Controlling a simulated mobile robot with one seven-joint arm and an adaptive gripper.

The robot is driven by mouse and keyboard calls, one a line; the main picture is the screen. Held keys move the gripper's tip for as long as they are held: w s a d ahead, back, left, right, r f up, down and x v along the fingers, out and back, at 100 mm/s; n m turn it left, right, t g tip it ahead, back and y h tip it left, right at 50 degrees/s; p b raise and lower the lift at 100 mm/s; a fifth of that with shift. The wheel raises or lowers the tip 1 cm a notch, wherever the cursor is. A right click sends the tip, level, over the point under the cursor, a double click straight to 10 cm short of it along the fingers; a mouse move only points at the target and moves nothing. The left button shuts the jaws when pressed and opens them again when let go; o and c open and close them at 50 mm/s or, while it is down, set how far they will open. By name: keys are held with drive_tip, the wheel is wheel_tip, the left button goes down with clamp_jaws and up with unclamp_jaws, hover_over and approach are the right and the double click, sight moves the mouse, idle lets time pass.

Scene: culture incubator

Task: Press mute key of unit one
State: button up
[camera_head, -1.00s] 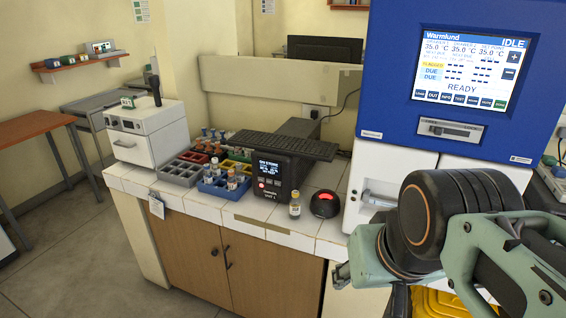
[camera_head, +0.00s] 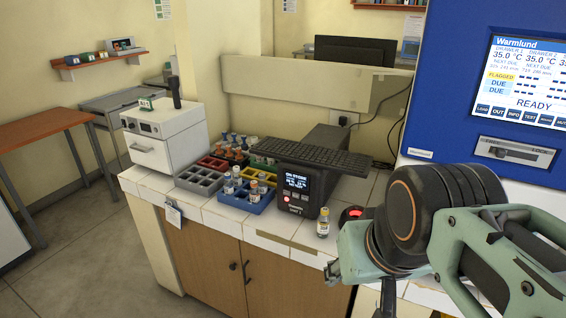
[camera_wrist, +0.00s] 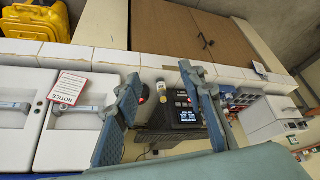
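A dark box-shaped unit (camera_head: 312,190) stands on the white tiled bench, with a lit display (camera_head: 297,182) and a small red round button (camera_head: 284,196) at its lower left. Lettering under the display is too small to read surely. The unit also shows in the wrist view (camera_wrist: 187,114), between and behind my fingers. The blue incubator (camera_head: 452,90) at the right has a touch screen (camera_head: 525,80) with a row of keys along its bottom, cut by the frame edge. My gripper (camera_wrist: 161,74) is open and empty, in front of the bench; in the head view my arm hides part of it.
A capped vial (camera_head: 323,222) and a red-lit dome (camera_head: 352,214) stand right of the unit. A blue vial rack (camera_head: 243,205), grey rack (camera_head: 198,180) and white box device (camera_head: 165,140) stand left.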

clamp_jaws()
idle(1.3)
